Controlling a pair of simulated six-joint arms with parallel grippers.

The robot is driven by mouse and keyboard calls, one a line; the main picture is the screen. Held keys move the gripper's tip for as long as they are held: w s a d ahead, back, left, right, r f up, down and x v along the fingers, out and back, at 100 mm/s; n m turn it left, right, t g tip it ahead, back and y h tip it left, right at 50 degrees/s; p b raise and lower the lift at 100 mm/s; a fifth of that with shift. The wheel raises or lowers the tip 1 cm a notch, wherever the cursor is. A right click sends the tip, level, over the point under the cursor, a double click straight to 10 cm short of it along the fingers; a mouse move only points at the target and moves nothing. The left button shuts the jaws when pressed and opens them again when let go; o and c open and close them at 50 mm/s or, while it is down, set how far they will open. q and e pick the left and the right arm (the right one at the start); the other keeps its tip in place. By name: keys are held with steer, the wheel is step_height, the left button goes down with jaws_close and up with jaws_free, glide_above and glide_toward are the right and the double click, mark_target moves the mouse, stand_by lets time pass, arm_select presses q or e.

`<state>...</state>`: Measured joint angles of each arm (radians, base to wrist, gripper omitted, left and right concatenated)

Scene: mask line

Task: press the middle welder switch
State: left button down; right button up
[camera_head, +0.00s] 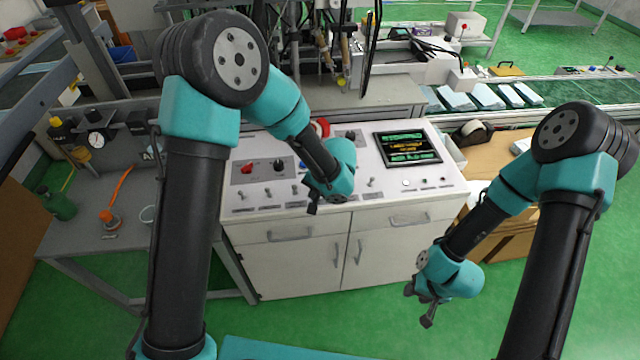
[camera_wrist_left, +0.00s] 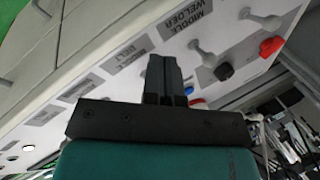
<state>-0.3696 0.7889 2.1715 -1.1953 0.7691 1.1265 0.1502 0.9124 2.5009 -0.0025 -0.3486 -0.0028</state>
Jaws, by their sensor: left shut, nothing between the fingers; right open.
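The middle welder switch (camera_wrist_left: 207,52) is a pale lever on the panel, beside its "MIDDLE WELDER" label (camera_wrist_left: 188,20) in the left wrist view. In the head view several levers stand in a row on the white console (camera_head: 455,180), but their labels are too small to read. My left gripper (camera_head: 312,207) is shut and empty over the console's front edge. In the left wrist view its fingertips (camera_wrist_left: 164,60) show left of the switch, visibly apart from it, partly covering the neighbouring label. My right gripper (camera_head: 421,306) is open and empty, low in front of the console's right side.
A red knob (camera_head: 247,167) and a black knob (camera_head: 279,164) sit behind the levers. A screen (camera_head: 408,147) is at the console's right. A grey side table (camera_head: 85,225) stands at the left. Green floor in front of the cabinet is clear.

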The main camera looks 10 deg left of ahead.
mark_target(295, 189)
arm_select(q)
steer(key=shift+w+a+r, duration=0.1)
steer(key=shift+w+a, duration=0.1)
steer(key=shift+a, duration=0.4)
steer(key=shift+w+a+f, duration=0.1)
steer(key=shift+w+a, duration=0.15)
steer(key=shift+a, duration=0.4)
steer(key=shift+w+a+r, duration=0.1)
steer(key=shift+w+a, duration=0.1)
steer(key=shift+a, duration=0.4)
steer(key=shift+w+a+r+g+h, duration=0.15)
steer(key=shift+w+g+h, duration=0.2)
steer(key=shift+g, duration=0.35)
